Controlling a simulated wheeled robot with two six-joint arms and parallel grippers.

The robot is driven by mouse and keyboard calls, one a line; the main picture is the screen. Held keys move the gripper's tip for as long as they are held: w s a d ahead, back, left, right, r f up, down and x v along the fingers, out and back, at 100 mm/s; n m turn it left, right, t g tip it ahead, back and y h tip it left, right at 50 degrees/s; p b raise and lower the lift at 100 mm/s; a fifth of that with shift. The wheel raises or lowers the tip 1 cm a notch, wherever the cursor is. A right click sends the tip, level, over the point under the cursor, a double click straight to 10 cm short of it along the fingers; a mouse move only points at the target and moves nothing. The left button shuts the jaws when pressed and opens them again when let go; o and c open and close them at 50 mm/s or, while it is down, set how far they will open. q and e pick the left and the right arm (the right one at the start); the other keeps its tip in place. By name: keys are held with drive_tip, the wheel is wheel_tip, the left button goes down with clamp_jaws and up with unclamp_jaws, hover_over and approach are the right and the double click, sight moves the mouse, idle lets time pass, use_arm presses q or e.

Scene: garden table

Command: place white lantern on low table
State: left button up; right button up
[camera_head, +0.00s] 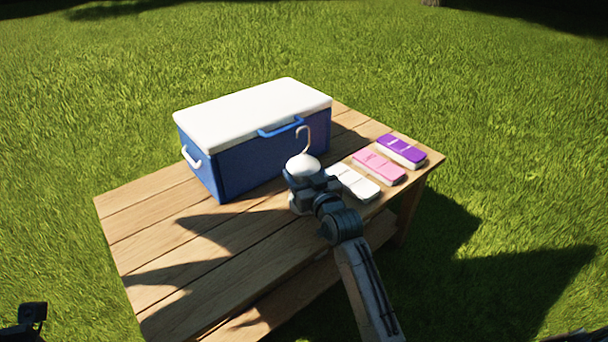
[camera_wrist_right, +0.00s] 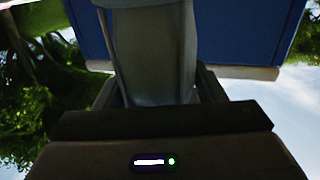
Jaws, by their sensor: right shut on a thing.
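The white lantern (camera_head: 303,165) has a rounded top and a curved hook and stands upright at my right gripper (camera_head: 305,183). That gripper is shut on it and hides most of its lower body. In the right wrist view the lantern's shaded body (camera_wrist_right: 150,50) fills the space between the jaws. The low table (camera_head: 150,217) is wooden and planked, and the lantern is over its right half. I cannot tell whether its base touches the wood. A dark part of my left arm, perhaps the left gripper (camera_head: 32,314), shows at the bottom left corner, away from the table.
A blue cooler (camera_head: 262,160) with a white lid stands at the table's back, just behind the lantern. White (camera_head: 355,184), pink (camera_head: 380,166) and purple (camera_head: 402,151) flat packs lie in a row to the right. The table's front left is clear. Grass surrounds it.

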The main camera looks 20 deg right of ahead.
drive_tip(key=shift+f, duration=0.1)
drive_tip(key=o, duration=1.3)
